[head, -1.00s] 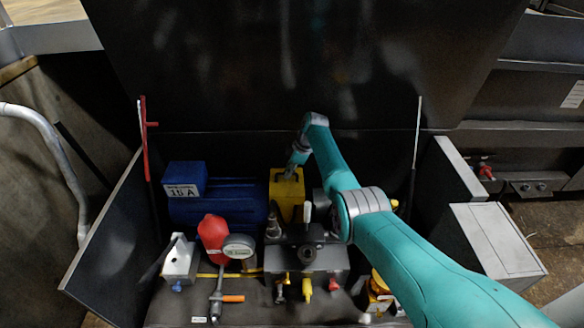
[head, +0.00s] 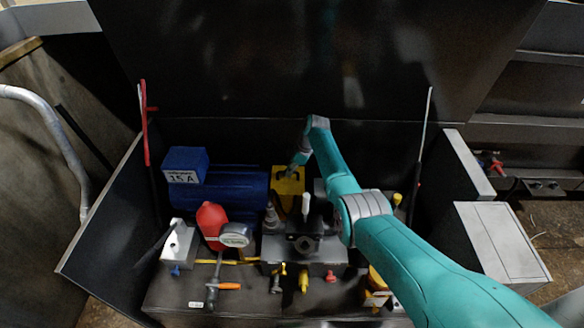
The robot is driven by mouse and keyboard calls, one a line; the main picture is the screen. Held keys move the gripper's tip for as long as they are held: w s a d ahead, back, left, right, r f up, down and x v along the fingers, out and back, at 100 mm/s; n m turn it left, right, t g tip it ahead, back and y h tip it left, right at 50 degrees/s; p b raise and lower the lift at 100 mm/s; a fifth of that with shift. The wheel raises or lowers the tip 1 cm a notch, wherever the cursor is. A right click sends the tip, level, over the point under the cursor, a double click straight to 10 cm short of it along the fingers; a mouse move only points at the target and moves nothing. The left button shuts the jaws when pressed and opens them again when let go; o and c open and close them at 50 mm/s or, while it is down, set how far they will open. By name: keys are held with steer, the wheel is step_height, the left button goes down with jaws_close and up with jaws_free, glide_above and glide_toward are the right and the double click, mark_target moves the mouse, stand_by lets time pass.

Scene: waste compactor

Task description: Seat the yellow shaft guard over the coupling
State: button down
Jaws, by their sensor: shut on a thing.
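The yellow shaft guard (head: 288,191) stands in the middle of the open compartment, just right of the blue motor (head: 232,190). My gripper (head: 294,172) is at the guard's top, shut on it; the fingertips are small and dark in this view. The coupling is hidden, so I cannot tell whether the guard sits fully down over it. A dark valve block (head: 304,246) stands in front of the guard and covers its lower part.
A red bulb-shaped vessel (head: 211,222) and a round gauge (head: 235,235) stand at front left. A white bracket (head: 179,243) is further left. Grey side panels (head: 108,215) and a raised dark lid (head: 300,60) enclose the compartment. My arm covers the right side.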

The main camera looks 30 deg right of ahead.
stand_by(0.4)
steer(key=c, duration=1.1)
jaws_free()
steer(key=shift+c, duration=0.2)
steer(key=shift+s+f, duration=0.1)
steer(key=shift+f, duration=0.1)
steer(key=v, duration=1.2)
